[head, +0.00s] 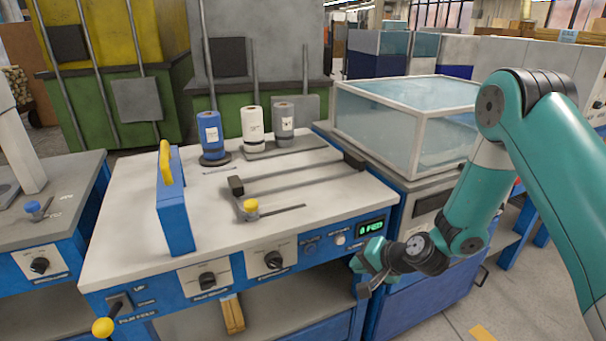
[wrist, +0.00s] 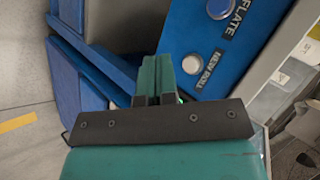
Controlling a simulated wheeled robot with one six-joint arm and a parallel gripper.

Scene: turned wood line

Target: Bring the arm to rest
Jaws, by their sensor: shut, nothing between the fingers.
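My arm (head: 485,180) is teal with dark joints and reaches in from the right side of the head view, bent at a high elbow. My gripper (head: 366,288) hangs low in front of the right end of the blue workbench's front panel. In the wrist view my gripper (wrist: 157,80) has its two teal fingers together, with nothing between them. The fingertips point toward the bench's blue front; whether they touch it I cannot tell.
The workbench (head: 130,240) carries a blue frame with a yellow handle (head: 176,205), several rolls or bottles, and rails. Its front has knobs and a green display (head: 371,227). A clear-covered box (head: 400,120) stands behind my arm. Open floor (head: 500,310) lies at lower right.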

